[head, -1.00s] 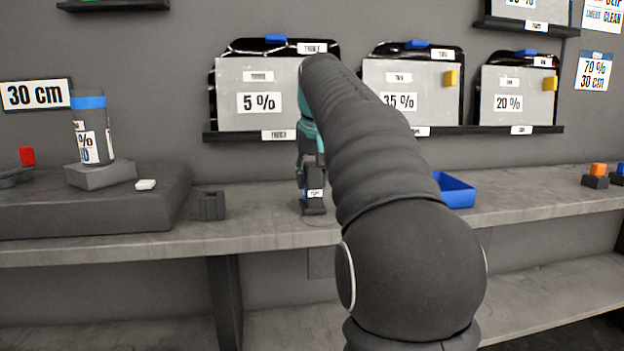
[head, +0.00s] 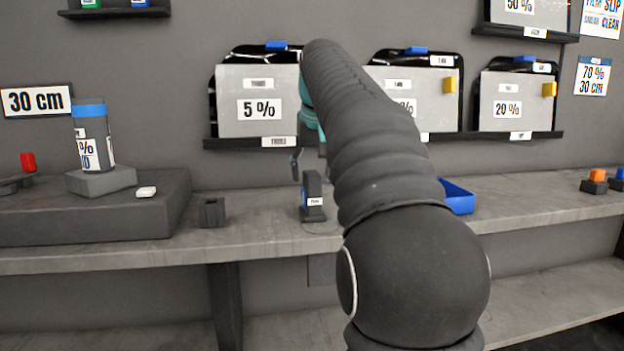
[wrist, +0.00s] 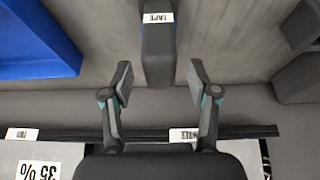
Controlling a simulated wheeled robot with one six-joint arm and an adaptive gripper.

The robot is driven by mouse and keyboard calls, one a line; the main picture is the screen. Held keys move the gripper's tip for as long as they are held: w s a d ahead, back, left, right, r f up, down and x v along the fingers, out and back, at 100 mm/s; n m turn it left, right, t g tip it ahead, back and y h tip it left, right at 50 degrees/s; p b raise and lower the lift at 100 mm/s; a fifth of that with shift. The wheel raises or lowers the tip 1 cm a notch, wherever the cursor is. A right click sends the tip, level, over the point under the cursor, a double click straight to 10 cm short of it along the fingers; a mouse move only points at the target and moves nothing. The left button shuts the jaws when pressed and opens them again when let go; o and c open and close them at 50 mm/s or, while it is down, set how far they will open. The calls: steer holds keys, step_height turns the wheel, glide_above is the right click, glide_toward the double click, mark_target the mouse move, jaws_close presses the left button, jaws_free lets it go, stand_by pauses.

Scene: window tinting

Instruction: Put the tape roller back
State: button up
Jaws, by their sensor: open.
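A dark upright piece with a white label (head: 313,190) stands on the grey bench. In the wrist view its label reads TAPE (wrist: 158,17) and its dark body (wrist: 158,55) reaches down to between my fingertips. I cannot tell the tape roller apart from its holder here. My gripper (wrist: 159,80) is open, with one finger on each side of the dark piece and gaps to both. In the head view my arm hides most of the gripper; a finger (head: 296,167) shows above and just left of the piece.
A blue tray (head: 457,196) sits to the right, partly behind my arm. A small dark slotted block (head: 212,212) stands to the left. Film panels labelled 5 % (head: 259,110) and 20 % (head: 508,108) rest on wall ledges behind. Bench between block and labelled piece is clear.

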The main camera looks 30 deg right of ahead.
steer(key=p+v, duration=0.2)
steer(key=v, duration=0.6)
steer(key=shift+r, duration=0.1)
steer(key=s+a+f+n, duration=0.1)
steer(key=s+a+f, duration=0.4)
steer(key=s+f, duration=0.3)
steer(key=s+a+f+n+t, duration=0.1)
steer(key=s+a+f, duration=0.4)
steer(key=f, duration=0.8)
steer(key=s+a+f+n+y, duration=0.1)
steer(key=s+a+f, duration=0.4)
steer(key=s+f, duration=0.5)
steer(key=shift+s+a+f, duration=0.15)
steer(key=shift+s+a, duration=0.15)
steer(key=shift+s, duration=0.55)
